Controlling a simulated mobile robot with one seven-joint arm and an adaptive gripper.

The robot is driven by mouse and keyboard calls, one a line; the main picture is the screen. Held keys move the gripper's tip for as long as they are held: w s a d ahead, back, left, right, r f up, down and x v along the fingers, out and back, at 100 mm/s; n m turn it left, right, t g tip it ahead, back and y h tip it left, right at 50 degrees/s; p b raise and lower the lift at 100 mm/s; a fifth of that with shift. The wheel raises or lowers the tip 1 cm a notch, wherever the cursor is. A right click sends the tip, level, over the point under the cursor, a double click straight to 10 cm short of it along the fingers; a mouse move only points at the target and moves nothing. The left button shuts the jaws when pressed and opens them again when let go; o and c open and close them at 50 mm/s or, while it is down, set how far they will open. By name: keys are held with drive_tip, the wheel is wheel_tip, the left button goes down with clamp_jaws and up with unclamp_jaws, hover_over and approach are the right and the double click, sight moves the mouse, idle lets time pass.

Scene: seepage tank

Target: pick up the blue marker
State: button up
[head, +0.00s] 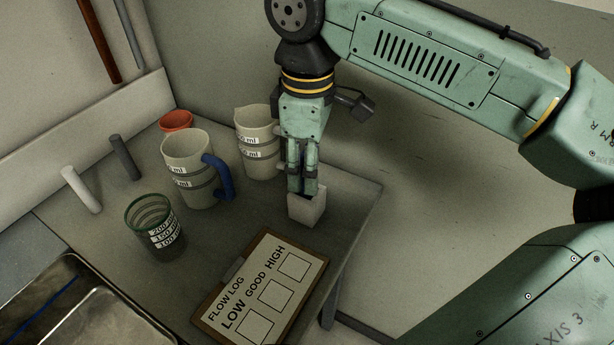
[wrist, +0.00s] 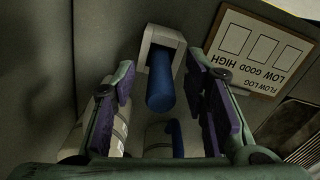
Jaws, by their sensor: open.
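The blue marker (wrist: 160,85) stands in a small pale square holder (wrist: 161,40) in the wrist view, its end pointing toward the camera. In the head view the holder (head: 306,209) sits near the table's right edge, and my gripper hides most or all of the marker. My gripper (head: 302,186) points down right over the holder. In the wrist view my gripper (wrist: 162,72) is open, with one purple-padded finger on each side of the marker. Gaps show between the marker and both fingers. I cannot tell how deep the fingers reach along it.
A jug with a blue handle (head: 198,168) and a pale beaker (head: 256,144) stand left of my gripper. A green-rimmed cup (head: 154,228), an orange cup (head: 175,121) and two rods are farther left. The flow log board (head: 262,291) lies in front; a metal tank (head: 75,305) is at lower left.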

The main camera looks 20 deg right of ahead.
drive_tip(key=shift+f, duration=1.3)
drive_tip(key=shift+c, duration=0.5)
clamp_jaws()
